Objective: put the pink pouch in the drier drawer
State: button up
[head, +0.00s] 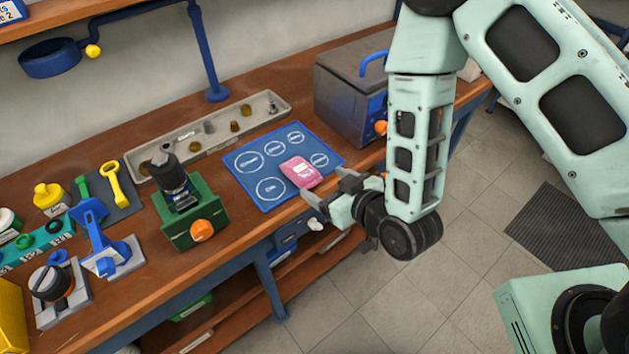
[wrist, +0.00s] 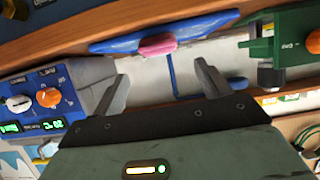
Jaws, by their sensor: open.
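The pink pouch (head: 301,171) lies on the blue mat (head: 247,163) near the bench's front edge, overlapping its right part. It also shows in the wrist view (wrist: 158,46), ahead of the fingers. My gripper (head: 329,187) is open and empty at the bench edge, just to the right of the pouch and apart from it. Its two spread fingers also show in the wrist view (wrist: 162,88). A drawer-like blue-grey front (head: 288,241) shows under the bench. No label shows on it, so I cannot tell whether it is the drier drawer.
A grey box (head: 345,95) with a blue handle and orange knob stands right of the mat. A green fixture (head: 190,218) stands to the left. A long tray (head: 215,128) with small parts lies behind. Blue supports stand under the bench (head: 264,280). The floor in front is clear.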

jog(key=p+v, duration=0.4)
jog(key=shift+s+d+r, duration=0.15)
jog(key=shift+s+r, duration=0.05)
jog(key=shift+s, duration=0.05)
